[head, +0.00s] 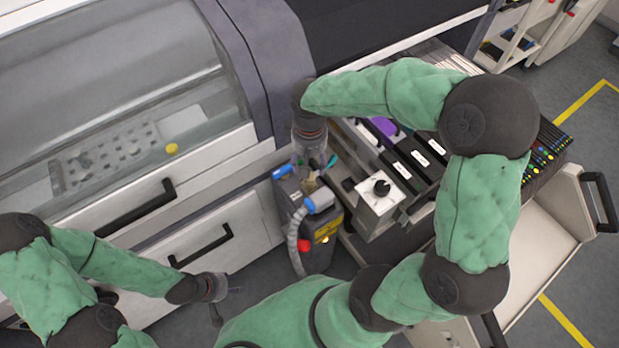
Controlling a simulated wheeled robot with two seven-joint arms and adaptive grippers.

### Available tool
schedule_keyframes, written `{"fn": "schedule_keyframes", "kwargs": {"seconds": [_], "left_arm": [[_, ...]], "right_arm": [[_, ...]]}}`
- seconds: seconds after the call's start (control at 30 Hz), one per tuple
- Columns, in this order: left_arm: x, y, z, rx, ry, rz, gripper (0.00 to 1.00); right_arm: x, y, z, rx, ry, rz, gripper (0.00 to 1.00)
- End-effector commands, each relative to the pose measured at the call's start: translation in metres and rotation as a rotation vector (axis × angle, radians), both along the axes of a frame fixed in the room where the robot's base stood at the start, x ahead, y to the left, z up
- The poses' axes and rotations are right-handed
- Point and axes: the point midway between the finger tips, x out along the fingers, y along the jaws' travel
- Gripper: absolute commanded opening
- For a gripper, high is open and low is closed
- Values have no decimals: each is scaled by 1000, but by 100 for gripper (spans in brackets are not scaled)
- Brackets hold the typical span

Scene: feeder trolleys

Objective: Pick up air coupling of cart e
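A blue and white coupling (320,200) with a grey corrugated hose (294,245) sits at the top of a dark unit at the front left corner of the feeder trolley. My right gripper (310,182) reaches down from above, just over this coupling. Its fingers are small and partly hidden, so I cannot tell whether they are open or touch the coupling. Another blue fitting (283,171) lies left of the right gripper. My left gripper (228,306) is low in the view, away from the coupling, with its fingers spread and nothing between them.
The trolley's black feeders (410,160) lie beyond. A machine with drawer handles (200,246) fills the left. Floor is free between.

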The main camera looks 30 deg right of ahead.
Motion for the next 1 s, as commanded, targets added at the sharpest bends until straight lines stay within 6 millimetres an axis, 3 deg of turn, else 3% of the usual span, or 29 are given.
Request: {"fn": "schedule_keyframes", "kwargs": {"seconds": [0.1, 0.37, 0.63, 0.93, 1.0], "left_arm": [[0, 0, -8, 0, 0, 0, 40], [0, 0, -15, 0, 0, 0, 40], [0, 0, -33, 0, 0, 0, 40], [0, 0, -34, 0, 0, 0, 40], [0, 0, -34, 0, 0, 0, 40]], "right_arm": [[-1, 0, -22, 0, 4, 1, 62], [-1, 0, -39, 0, 2, 1, 62], [-2, 1, -76, 0, 3, 1, 62], [-1, 1, -81, 0, 0, 1, 62], [-1, 1, -81, 0, 0, 1, 45]]}}
